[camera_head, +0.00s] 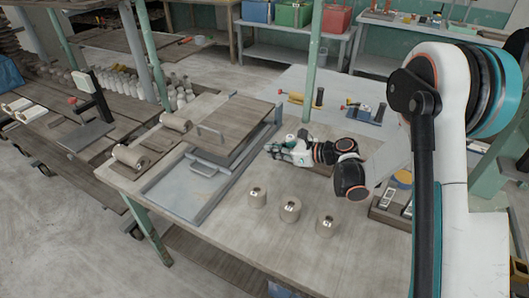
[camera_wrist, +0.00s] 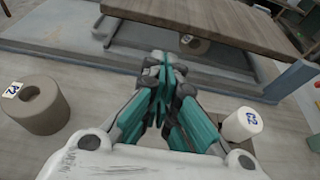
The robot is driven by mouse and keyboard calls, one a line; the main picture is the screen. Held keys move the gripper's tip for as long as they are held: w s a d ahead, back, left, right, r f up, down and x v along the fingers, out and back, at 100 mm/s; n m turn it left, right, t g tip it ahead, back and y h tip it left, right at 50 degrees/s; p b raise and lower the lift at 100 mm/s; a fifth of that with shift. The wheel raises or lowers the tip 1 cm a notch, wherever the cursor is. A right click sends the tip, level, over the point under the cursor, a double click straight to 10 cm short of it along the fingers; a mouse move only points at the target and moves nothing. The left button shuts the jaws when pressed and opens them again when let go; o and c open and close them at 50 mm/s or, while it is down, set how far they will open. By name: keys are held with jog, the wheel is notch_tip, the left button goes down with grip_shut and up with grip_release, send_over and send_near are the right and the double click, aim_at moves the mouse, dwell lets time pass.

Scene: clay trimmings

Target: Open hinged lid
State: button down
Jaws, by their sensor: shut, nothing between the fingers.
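The wooden board (camera_head: 240,122), which looks like the lid, is above the right part of a low grey metal tray (camera_head: 178,199). Whether the board rests on something is unclear. My gripper (camera_head: 272,149) is right of the tray, low over the table. Its fingers (camera_wrist: 164,72) are together and empty, pointing toward the board, apart from it.
Several labelled cylinders, such as this grey one (camera_head: 290,209), stand on the table near my gripper. A white one (camera_wrist: 243,124) is close beside the fingers. Clay rolls (camera_head: 133,158) lie on the left side. Tools (camera_head: 366,113) lie at the back.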

jog(key=b+x, duration=0.2)
jog(key=x, duration=0.8)
jog(key=shift+b, duration=0.4)
